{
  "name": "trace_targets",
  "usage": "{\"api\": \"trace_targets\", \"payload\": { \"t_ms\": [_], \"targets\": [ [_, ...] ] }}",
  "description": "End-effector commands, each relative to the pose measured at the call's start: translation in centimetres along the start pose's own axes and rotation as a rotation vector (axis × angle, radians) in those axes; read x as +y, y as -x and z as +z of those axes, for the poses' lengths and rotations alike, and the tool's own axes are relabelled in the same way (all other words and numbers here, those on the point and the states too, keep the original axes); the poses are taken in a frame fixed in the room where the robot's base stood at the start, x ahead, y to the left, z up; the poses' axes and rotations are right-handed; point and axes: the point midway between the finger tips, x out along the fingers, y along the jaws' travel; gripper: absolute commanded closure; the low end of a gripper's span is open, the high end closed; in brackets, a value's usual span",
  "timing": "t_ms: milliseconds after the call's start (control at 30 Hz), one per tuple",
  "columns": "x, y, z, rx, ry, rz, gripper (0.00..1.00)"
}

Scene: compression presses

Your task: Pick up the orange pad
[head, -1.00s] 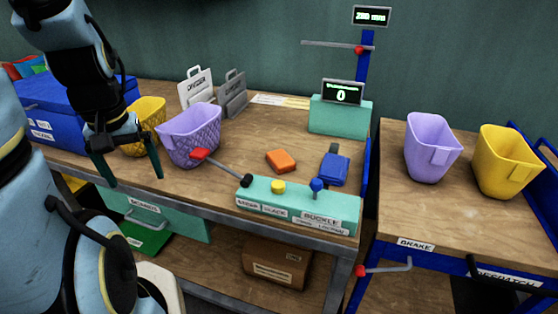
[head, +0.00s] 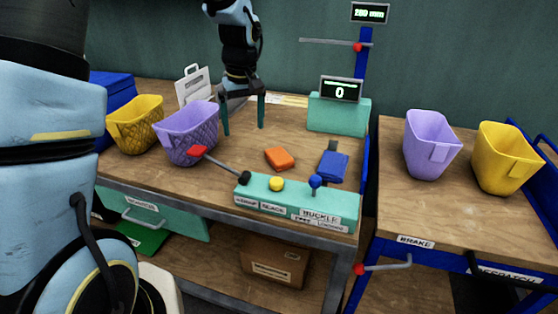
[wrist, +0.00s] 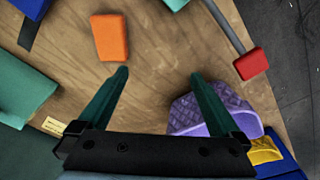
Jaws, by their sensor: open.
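The orange pad (head: 279,158) lies flat on the wooden bench top, between the purple basket and the blue pad. It also shows in the wrist view (wrist: 110,38), beyond the fingertips and left of centre. My gripper (head: 243,128) is open and empty, with its two green fingers pointing down behind and left of the pad in the head view. In the wrist view the gripper's fingers (wrist: 158,74) are spread wide, with bare wood between them. Nothing hides the orange pad.
A purple basket (head: 186,135) stands left of the pad, close to one finger in the wrist view. A teal control block (head: 296,204) with a red-handled lever (head: 198,151) lies in front. A blue pad (head: 332,166) lies right; a teal display box (head: 338,115) stands behind.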

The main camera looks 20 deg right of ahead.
Motion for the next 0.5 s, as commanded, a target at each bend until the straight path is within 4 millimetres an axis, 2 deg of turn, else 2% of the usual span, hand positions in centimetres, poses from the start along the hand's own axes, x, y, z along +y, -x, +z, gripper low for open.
{"api": "trace_targets", "payload": {
  "t_ms": [33,100,200,333,500],
  "targets": [
    [3.4,-0.6,0.3,0.001,0.001,-0.001,0.0],
    [6.5,-0.9,0.6,0.004,0.02,-0.004,0.0],
    [9.2,-1.1,1.1,0.007,0.039,-0.006,0.0],
    [10.1,-2.2,1.2,0.008,0.051,-0.008,0.0],
    [9.9,-4.8,1.3,0.006,0.052,-0.009,0.0]
  ]
}}
